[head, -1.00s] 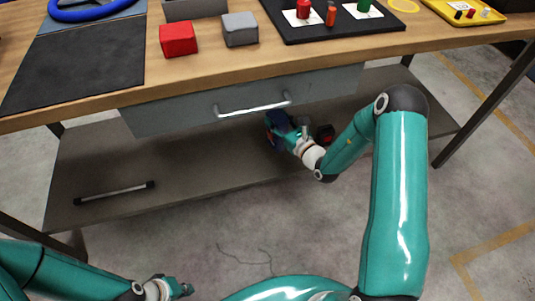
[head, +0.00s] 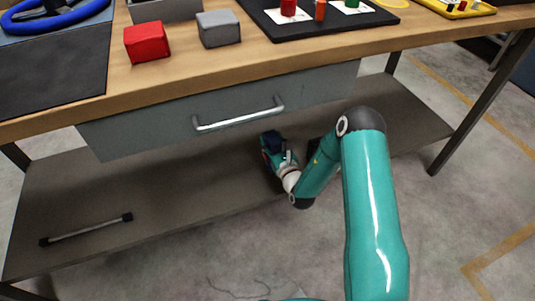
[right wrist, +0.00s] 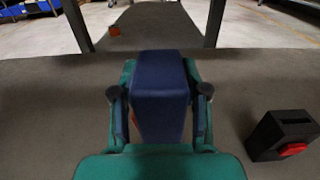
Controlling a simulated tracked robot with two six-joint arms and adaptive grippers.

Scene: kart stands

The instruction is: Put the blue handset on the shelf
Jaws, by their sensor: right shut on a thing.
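The blue handset (right wrist: 160,82) stands between the fingers of my right gripper (right wrist: 160,108) in the right wrist view. The gripper is shut on it, with one finger on each side. In the head view the dark blue handset (head: 271,138) shows at the tip of my right gripper (head: 275,157), below the drawer and over the lower shelf (head: 190,195). I cannot tell whether the handset's underside touches the shelf. My left gripper is out of view.
A black box with a red button (right wrist: 283,136) stands on the shelf, right of the handset. A dark bar with end caps (head: 86,229) lies on the shelf's left. The drawer (head: 150,130) and tabletop overhang the shelf. The shelf's middle left is clear.

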